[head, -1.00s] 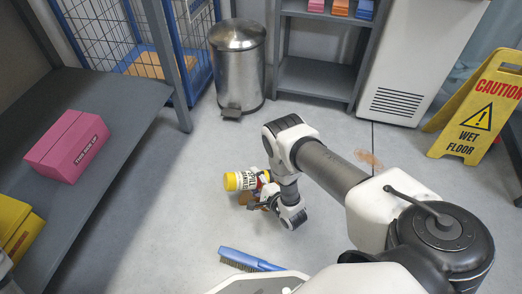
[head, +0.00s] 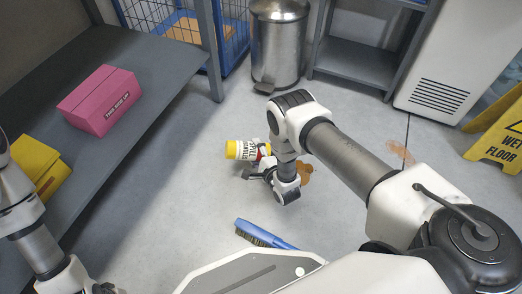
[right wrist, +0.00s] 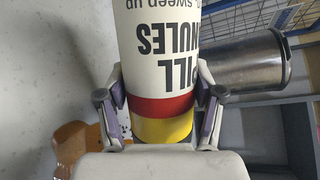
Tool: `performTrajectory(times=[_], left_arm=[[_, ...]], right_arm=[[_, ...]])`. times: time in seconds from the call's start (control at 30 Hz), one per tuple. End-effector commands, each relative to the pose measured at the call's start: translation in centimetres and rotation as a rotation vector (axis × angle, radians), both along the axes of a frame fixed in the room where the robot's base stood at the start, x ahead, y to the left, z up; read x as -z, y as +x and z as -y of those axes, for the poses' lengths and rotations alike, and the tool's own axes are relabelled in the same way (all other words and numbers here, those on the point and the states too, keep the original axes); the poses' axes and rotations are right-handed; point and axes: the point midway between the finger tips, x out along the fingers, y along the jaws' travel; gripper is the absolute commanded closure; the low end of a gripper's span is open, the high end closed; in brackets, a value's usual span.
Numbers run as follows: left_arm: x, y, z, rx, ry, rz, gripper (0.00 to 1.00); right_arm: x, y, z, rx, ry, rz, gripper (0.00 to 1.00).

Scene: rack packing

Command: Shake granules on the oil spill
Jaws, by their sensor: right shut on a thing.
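The white canister with a yellow cap and dark lettering (head: 247,150) lies on its side in the air, cap pointing left in the head view. My right gripper (head: 264,163) is shut around it. In the right wrist view the canister (right wrist: 160,60) sits between the two fingers, with its red and yellow bands near the palm. The brown oil spill (head: 306,171) lies on the floor just right of the gripper, partly hidden by my wrist. It also shows in the right wrist view (right wrist: 78,143).
A blue brush (head: 262,235) lies on the floor in front. A fainter brown mark (head: 400,152) is farther right. A steel bin (head: 279,45), grey shelf (head: 345,62) and yellow wet-floor sign (head: 502,135) stand around. A pink box (head: 100,100) and yellow box (head: 40,168) sit on the left shelf.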

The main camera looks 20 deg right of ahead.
Motion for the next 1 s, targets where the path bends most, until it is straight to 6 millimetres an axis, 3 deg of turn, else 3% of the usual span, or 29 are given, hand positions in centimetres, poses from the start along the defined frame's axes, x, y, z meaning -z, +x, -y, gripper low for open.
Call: performTrajectory(times=[0.27,1.0], left_arm=[[-0.9,0.0,0.0,0.002,0.000,-0.001,0.60],[-3.6,-0.2,0.1,0.008,-0.001,-0.005,0.60]], right_arm=[[-0.3,-1.8,-2.1,-0.002,0.001,0.003,0.89],[-0.3,-7.3,2.9,0.002,-0.001,0.003,0.89]])
